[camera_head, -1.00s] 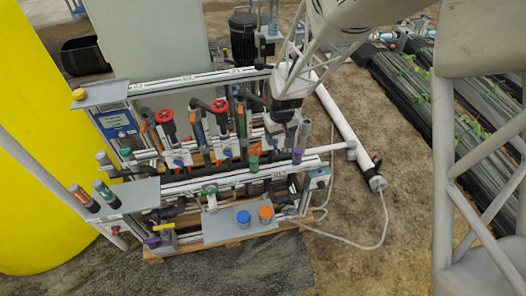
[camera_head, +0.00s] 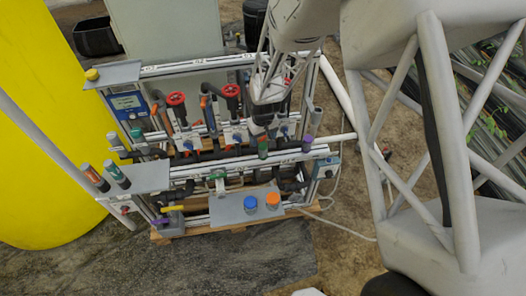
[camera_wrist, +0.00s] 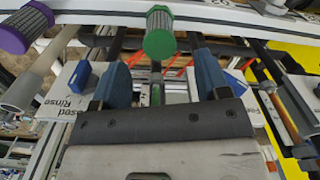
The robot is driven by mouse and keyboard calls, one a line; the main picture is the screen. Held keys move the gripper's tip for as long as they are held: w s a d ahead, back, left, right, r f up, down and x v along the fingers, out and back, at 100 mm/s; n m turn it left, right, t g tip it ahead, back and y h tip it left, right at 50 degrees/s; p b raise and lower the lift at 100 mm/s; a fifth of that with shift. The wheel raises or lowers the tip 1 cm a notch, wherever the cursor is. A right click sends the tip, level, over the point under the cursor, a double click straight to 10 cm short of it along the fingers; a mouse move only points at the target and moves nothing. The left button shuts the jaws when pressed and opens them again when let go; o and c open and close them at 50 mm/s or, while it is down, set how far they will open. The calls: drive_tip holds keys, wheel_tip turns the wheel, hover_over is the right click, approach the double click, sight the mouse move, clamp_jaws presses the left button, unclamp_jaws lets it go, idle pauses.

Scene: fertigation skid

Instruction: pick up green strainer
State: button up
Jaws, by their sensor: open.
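The green strainer (camera_wrist: 159,38), a mesh cylinder with a green rim, is in the wrist view at top centre, just past my fingertips and lined up with the gap between them. In the head view the green strainer (camera_head: 263,149) stands on the front rail of the skid. My gripper (camera_wrist: 161,78) is open, with one blue finger on each side and nothing held. In the head view my gripper (camera_head: 263,122) is a dark shape just behind and above the strainer. I cannot tell how high the fingers are relative to it.
A purple strainer (camera_head: 307,144) stands to the right on the same rail. Red-handled valves (camera_head: 176,99) and pipes crowd behind. A grey plate (camera_head: 240,211) with blue and orange caps is in front. A side tray (camera_head: 130,180) holds two cylinders. A yellow tank (camera_head: 35,150) is at left.

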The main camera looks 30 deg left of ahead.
sight(263, 145)
drive_tip(key=shift+f, duration=1.1)
drive_tip(key=shift+f, duration=2.6)
drive_tip(key=c, duration=1)
drive_tip(key=shift+r, duration=0.1)
